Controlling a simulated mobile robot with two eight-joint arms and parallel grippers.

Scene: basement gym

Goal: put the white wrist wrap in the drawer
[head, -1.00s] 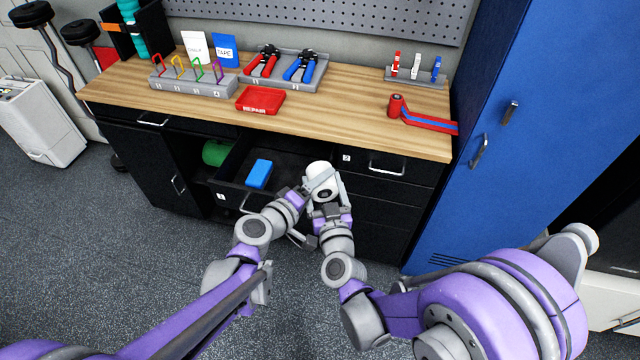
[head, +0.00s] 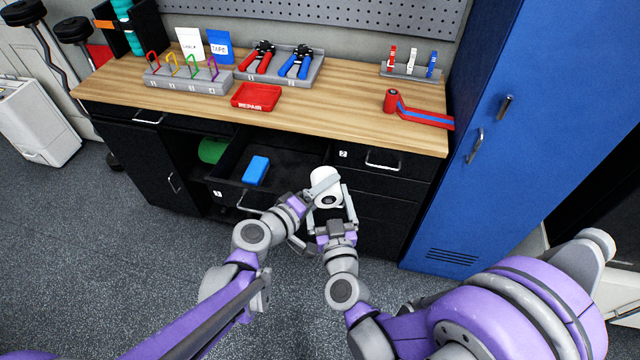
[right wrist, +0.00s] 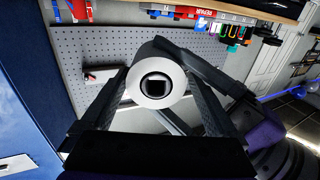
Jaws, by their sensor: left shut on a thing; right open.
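The white wrist wrap (head: 327,183) is a white roll with a dark core, held up at the front right of the open drawer (head: 232,190). My left gripper (head: 322,190) is shut on it from the left. My right gripper (head: 336,212) is open just below the wrap. In the right wrist view the wrap (right wrist: 139,76) shows end-on between the right fingers, and a left finger crosses behind it. The black drawer is pulled out and holds a blue block (head: 256,170). The arms hide part of its right front.
The wooden worktop (head: 340,128) above holds a red tray (head: 256,97), plier holders and a red-blue strap roll (head: 391,101). A closed drawer (head: 380,166) lies right of the open one. A blue locker (head: 500,150) stands at the right. A green roll (head: 211,150) shows left of the drawer.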

